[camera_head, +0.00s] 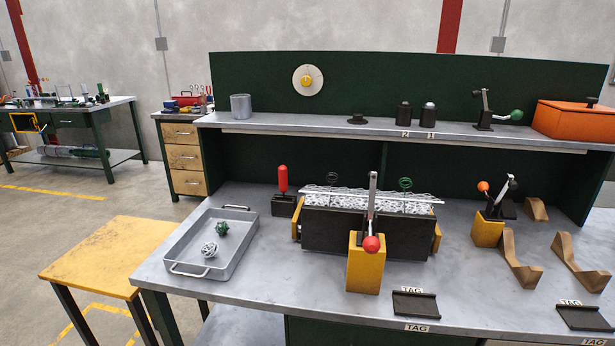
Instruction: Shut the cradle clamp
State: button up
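A dark cradle (335,232) stands on the lower bench top and holds white chain-link mesh (340,200). In front of it is a yellow block (365,270) with a metal clamp lever (373,200) that ends in a red ball (372,244). The lever's upper end stands above the cradle's front edge; I cannot tell whether this clamp is open or shut. A second yellow block (487,231) to the right carries a lever with an orange ball (483,186) and a black-tipped arm (512,183). My gripper is not in view.
A grey tray (187,268) with two small balls of wire lies left of the cradle. A black block with a red handle (282,179) stands beside the cradle. Wooden brackets (520,265) and black tag plates (414,304) lie at right. A yellow-topped table (105,255) adjoins at left.

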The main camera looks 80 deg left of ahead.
aim_at(371, 244)
jog(key=j+u, duration=0.1)
jog(key=u, duration=2.4)
